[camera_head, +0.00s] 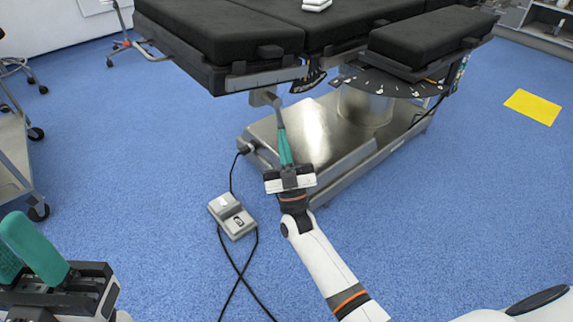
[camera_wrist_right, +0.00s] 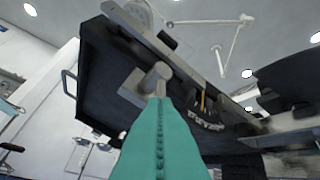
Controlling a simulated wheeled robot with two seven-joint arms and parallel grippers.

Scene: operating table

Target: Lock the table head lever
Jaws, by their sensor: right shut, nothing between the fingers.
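The operating table (camera_head: 235,35) has black pads and a metal side rail. A short grey lever (camera_head: 263,97) hangs below the rail near the table's near corner. It also shows in the right wrist view as a grey knob-ended piece (camera_wrist_right: 158,75) under the table. My right gripper (camera_head: 284,150) points up at the lever from below, its teal fingers pressed together and empty. In the right wrist view, the fingertips (camera_wrist_right: 158,102) overlap the lever's lower part; I cannot tell whether they touch. My left gripper (camera_head: 22,250) is open at the lower left, far from the lever.
The metal table base (camera_head: 310,135) stands behind my right gripper. A grey foot pedal (camera_head: 232,215) with black cables lies on the blue floor. A wheeled cart (camera_head: 15,165) is at the left. A yellow floor patch (camera_head: 532,106) lies at the right, with open floor around it.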

